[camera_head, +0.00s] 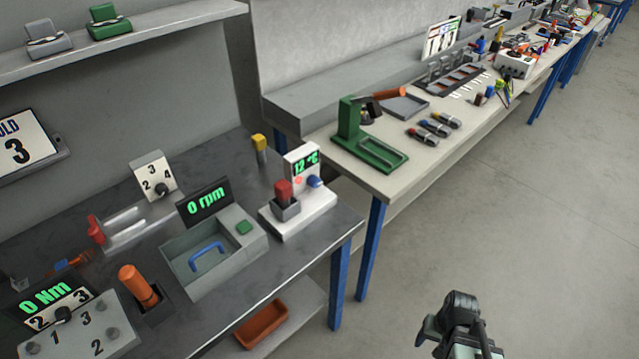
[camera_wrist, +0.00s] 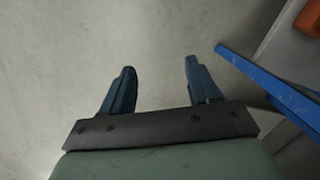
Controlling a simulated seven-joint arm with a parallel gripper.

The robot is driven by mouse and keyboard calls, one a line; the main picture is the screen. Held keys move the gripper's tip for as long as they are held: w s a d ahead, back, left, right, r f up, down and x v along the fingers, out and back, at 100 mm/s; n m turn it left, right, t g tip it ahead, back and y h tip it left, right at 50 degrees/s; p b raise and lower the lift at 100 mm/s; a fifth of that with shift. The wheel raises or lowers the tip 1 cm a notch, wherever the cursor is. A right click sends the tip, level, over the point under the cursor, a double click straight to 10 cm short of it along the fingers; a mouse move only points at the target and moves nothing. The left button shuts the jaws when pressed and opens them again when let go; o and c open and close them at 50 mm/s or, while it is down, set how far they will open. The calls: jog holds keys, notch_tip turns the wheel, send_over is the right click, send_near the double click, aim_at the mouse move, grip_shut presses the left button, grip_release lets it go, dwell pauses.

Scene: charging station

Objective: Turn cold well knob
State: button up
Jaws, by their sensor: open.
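The cold well (camera_head: 300,216) is a white unit near the right end of the dark bench in the head view. Its upright panel has a green display reading 12 °C. A blue knob (camera_head: 314,181) is on the panel's lower right, beside a small orange-red spot. A red-topped piece (camera_head: 283,189) stands in a grey block at the front of the unit. My gripper (camera_head: 455,335) is at the bottom right of the head view, over the floor and well apart from the unit. In the wrist view my gripper (camera_wrist: 160,66) is open, with nothing between its fingers.
A grey box with a blue handle (camera_head: 208,254) and a 0 rpm display (camera_head: 204,202) stand left of the unit. A yellow-topped post (camera_head: 259,148) is behind it. A second bench (camera_head: 350,175) holds a green press (camera_head: 365,145). Blue legs (camera_head: 371,250) support the benches. Open floor surrounds my gripper.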

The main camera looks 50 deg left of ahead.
jog(key=w+a+r+t+y, duration=0.1)
jog(key=w+a+r+y, duration=0.1)
jog(key=a+r, duration=0.6)
jog(key=n+y, duration=0.8)
jog(key=y, duration=0.3)
send_near(318, 183)
jog(key=d, duration=0.5)
jog(key=a+f+n, duration=0.1)
jog(key=a, duration=0.3)
jog(key=a+f+n, duration=0.1)
jog(key=a, duration=0.4)
jog(key=a+f+n, duration=0.1)
jog(key=a+f, duration=0.1)
jog(key=a, duration=0.2)
jog(key=shift+s+a+y, duration=0.2)
jog(key=shift+y, duration=0.1)
jog(key=shift+c, duration=0.2)
jog(key=c, duration=1)
